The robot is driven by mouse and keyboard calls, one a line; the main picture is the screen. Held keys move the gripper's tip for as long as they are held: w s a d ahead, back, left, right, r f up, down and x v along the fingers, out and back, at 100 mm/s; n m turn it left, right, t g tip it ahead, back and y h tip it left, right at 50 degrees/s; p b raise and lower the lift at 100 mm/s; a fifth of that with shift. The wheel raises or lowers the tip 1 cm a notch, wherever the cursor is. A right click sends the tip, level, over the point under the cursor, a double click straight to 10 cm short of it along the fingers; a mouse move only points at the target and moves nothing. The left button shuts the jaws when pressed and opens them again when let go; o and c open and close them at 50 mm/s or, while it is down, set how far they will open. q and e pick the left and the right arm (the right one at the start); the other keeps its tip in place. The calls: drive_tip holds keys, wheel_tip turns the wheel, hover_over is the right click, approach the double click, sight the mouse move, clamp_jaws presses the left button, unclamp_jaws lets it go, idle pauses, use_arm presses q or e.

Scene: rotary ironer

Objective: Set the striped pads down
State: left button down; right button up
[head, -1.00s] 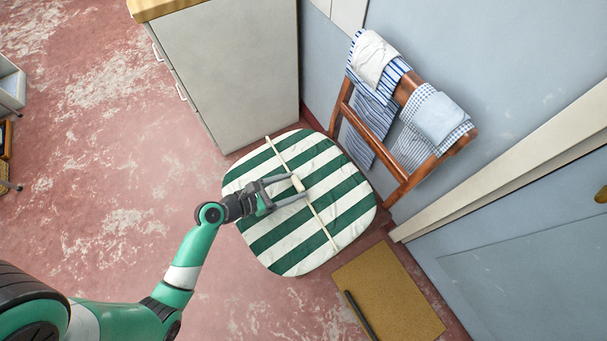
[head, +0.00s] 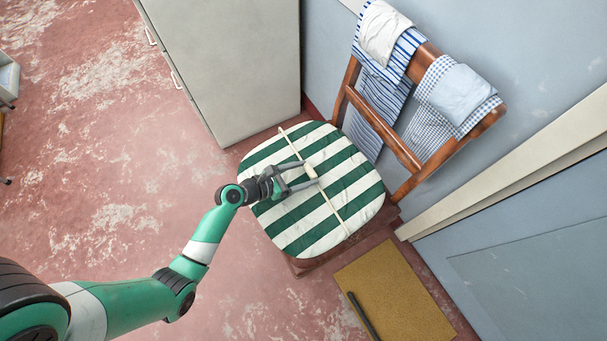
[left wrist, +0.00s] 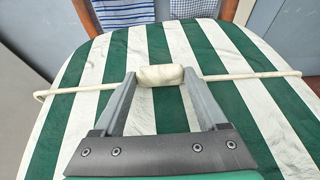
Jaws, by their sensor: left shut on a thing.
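The green-and-white striped pads (head: 345,198) show as one rounded square from above; how many are stacked I cannot tell. A cream strap with a thick grip (head: 311,171) crosses their top. My left gripper (head: 309,173) is shut on this grip; the left wrist view shows the grip (left wrist: 160,75) between both fingertips, above the striped top (left wrist: 158,110). The pads are over the seat of a wooden chair (head: 383,130), and a bit of brown wood shows below their lower edge. Whether they touch the seat I cannot tell. My right gripper is out of view.
Blue striped and checked cloths (head: 462,93) hang over the chair's back. A grey cabinet (head: 225,65) stands close at the upper left, and a blue wall is behind. A tan mat (head: 400,290) with a dark bar lies on the floor at lower right.

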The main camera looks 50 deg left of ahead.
use_arm(q)
drive_tip(key=shift+w+r, duration=0.1)
unclamp_jaws()
drive_tip(key=shift+s+r, duration=0.1)
drive_tip(key=shift+s, duration=0.1)
drive_tip(key=p+v, duration=0.1)
drive_tip(key=v, duration=0.1)
drive_tip(key=p+v, duration=0.2)
drive_tip(key=v, duration=0.1)
drive_tip(key=p+v, duration=0.2)
drive_tip(key=v, duration=0.1)
drive_tip(key=shift+a+r, duration=0.15)
drive_tip(key=shift+r, duration=0.2)
drive_tip(key=p+v, duration=0.3)
drive_tip(key=p, duration=0.3)
drive_tip(key=shift+s+f+p, duration=0.25)
drive_tip(key=shift+s+p, duration=0.05)
drive_tip(key=shift+p, duration=0.2)
